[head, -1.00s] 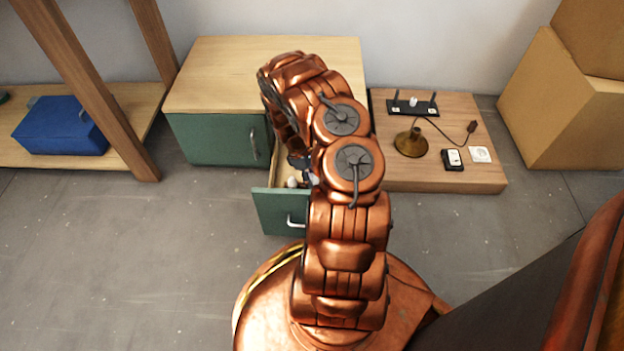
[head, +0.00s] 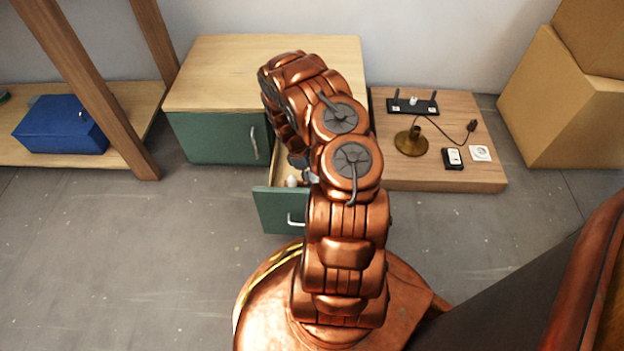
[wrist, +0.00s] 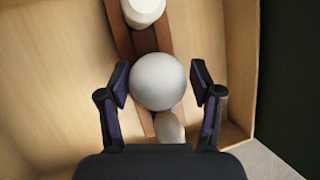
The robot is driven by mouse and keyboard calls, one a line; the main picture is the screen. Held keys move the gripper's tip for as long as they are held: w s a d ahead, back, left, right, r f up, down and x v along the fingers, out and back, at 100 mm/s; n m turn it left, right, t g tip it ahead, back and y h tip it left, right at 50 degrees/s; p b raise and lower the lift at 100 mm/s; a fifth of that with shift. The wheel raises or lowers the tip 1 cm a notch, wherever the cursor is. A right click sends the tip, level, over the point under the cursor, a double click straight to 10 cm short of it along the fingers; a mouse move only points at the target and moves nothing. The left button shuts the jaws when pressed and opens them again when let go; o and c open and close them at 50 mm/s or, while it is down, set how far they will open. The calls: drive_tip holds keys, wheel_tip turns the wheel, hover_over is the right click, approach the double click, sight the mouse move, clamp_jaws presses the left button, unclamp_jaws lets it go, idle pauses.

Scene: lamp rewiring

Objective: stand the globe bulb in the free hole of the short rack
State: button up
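The globe bulb (wrist: 159,80), a round white ball, is in the open drawer in the wrist view. My gripper (wrist: 160,86) is open around it, one finger on each side, with narrow gaps. A brown wooden rack (wrist: 124,42) runs under and behind the globe. A white bulb (wrist: 143,10) stands on it at the top, and a paler rounded one (wrist: 169,127) shows just below the globe. I cannot tell whether this rack is the short one; its holes are hidden. In the head view my arm hides the gripper, and a white bulb (head: 292,181) shows in the drawer.
The drawer (head: 281,211) juts from a green cabinet (head: 212,138); its wall (wrist: 241,75) is close right of my gripper. A low wooden platform (head: 440,181) at right carries a black stand (head: 428,107), a brass lamp base (head: 411,143) with cord, and a switch (head: 452,159).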

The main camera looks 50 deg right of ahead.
drive_tip(key=shift+o, duration=1.3)
drive_tip(key=v, duration=1.2)
